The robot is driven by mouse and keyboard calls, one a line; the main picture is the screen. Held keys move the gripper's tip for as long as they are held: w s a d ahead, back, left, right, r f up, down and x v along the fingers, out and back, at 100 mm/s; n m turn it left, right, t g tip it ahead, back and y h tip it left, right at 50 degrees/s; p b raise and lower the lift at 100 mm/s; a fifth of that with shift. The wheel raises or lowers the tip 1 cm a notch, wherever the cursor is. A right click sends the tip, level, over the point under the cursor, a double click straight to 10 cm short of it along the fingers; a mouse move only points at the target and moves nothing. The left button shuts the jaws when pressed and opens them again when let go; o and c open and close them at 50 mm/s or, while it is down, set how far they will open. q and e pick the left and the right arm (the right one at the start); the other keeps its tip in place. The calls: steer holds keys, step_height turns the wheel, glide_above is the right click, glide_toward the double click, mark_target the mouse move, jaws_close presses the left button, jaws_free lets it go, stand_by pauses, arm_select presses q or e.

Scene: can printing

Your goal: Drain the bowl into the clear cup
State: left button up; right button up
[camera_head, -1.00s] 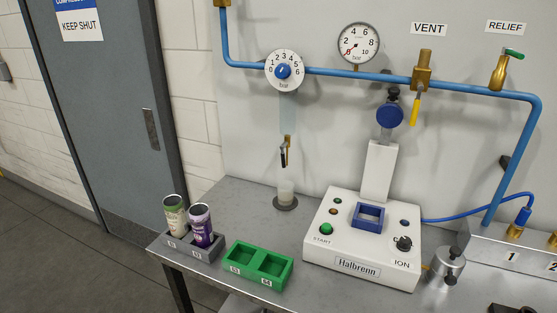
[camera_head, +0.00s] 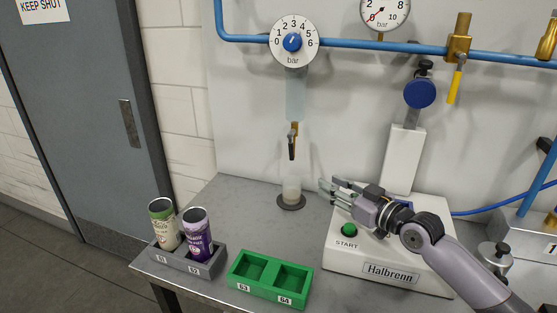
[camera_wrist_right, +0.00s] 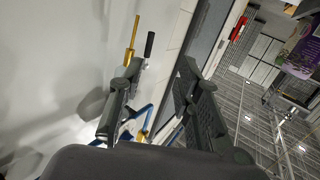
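The bowl (camera_head: 297,95) is a pale, see-through tube under the regulator dial (camera_head: 293,42). Below it hangs a brass drain (camera_head: 294,130) with a black lever (camera_head: 291,147) pointing down. The clear cup (camera_head: 291,188) stands upright under the drain on a dark round base (camera_head: 291,203); its lower part looks cloudy. My right gripper (camera_head: 326,187) is right of the cup, apart from it, open and empty. In the right wrist view the brass drain (camera_wrist_right: 132,38) and black lever (camera_wrist_right: 150,45) show beyond the open fingers (camera_wrist_right: 160,68). My left gripper is out of view.
The white Halbrenn machine (camera_head: 390,272) stands under my right arm. A green two-slot holder (camera_head: 270,282) is empty. A grey holder (camera_head: 190,263) carries a green can (camera_head: 163,224) and a purple can (camera_head: 197,236). Blue pipe (camera_head: 360,44) crosses the wall above.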

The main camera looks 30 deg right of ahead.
mark_target(292, 152)
steer(key=shift+t, duration=0.4)
steer(key=shift+w+a+r+p, duration=0.15)
steer(key=shift+w+r+p, duration=0.3)
steer(key=shift+w, duration=2.6)
steer(key=shift+w+a+r+p, duration=0.2)
steer(key=shift+w+p, duration=0.5)
steer(key=shift+w, duration=2.35)
steer(key=shift+w+a+r+p, duration=0.2)
steer(key=shift+w+p, duration=0.35)
steer(key=shift+w, duration=2.5)
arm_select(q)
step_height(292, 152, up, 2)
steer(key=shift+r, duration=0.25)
arm_select(e)
steer(key=shift+c, duration=0.2)
steer(key=shift+d, duration=0.1)
jaws_close()
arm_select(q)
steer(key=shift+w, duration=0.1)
